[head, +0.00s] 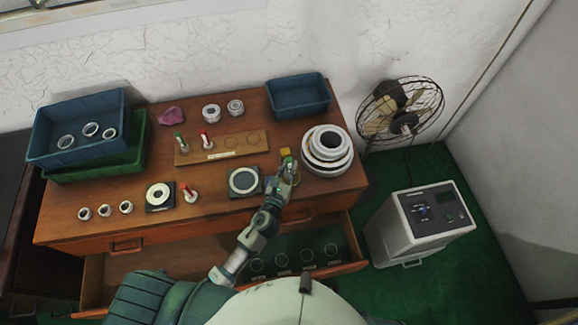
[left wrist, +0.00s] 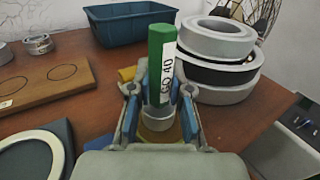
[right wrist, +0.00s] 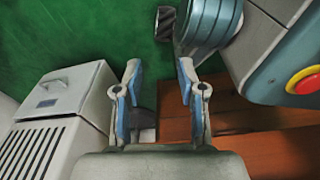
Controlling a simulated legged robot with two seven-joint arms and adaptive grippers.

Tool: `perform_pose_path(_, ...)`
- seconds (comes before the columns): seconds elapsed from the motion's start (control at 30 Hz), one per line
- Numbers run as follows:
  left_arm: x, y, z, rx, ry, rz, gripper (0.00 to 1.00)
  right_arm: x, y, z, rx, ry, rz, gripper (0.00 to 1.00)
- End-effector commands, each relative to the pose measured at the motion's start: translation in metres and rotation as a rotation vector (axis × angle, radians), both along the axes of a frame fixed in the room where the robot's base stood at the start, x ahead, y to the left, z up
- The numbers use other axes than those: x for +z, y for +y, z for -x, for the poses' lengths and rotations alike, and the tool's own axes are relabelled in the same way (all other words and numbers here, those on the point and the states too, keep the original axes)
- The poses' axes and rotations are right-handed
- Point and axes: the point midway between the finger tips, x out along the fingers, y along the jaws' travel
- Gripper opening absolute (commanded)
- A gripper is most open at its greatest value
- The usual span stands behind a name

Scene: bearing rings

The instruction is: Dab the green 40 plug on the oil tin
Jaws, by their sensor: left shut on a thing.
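The green plug (left wrist: 161,62), labelled GO 40, stands upright between the fingers of my left gripper (left wrist: 160,105) in the left wrist view. The gripper is shut on it, and the plug's pale metal lower end shows between the fingers. A yellow thing, likely the oil tin (head: 286,153), is at the gripper in the head view. Parts of it show behind the fingers in the left wrist view (left wrist: 127,74). Whether the plug touches it I cannot tell. My right gripper (right wrist: 158,95) is open and empty in the right wrist view.
Stacked white rings (head: 327,145) stand right of the left gripper, a dark plate with a ring (head: 243,181) left of it. A wooden board (head: 222,148) with plugs lies behind. Blue bins (head: 298,96) stand at the back and left. An open drawer (head: 330,250) is below.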

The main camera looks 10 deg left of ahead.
Motion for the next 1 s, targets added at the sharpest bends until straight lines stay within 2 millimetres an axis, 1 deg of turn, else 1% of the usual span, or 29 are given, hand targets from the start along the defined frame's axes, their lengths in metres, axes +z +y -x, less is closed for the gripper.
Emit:
perform_pose_path(0.23,-0.001,-0.001,0.000,-0.001,0.001,0.001,0.00,0.001,0.000,-0.002,0.001,-0.002,0.000,0.40)
perform_pose_path(0.4,-0.001,0.000,0.000,-0.001,0.002,0.001,0.00,0.011,0.002,-0.012,-0.002,-0.008,-0.001,0.40)
perform_pose_path(1.0,0.020,0.000,0.000,-0.001,-0.002,0.001,0.00,-0.008,-0.007,0.034,0.005,0.016,0.004,0.40)
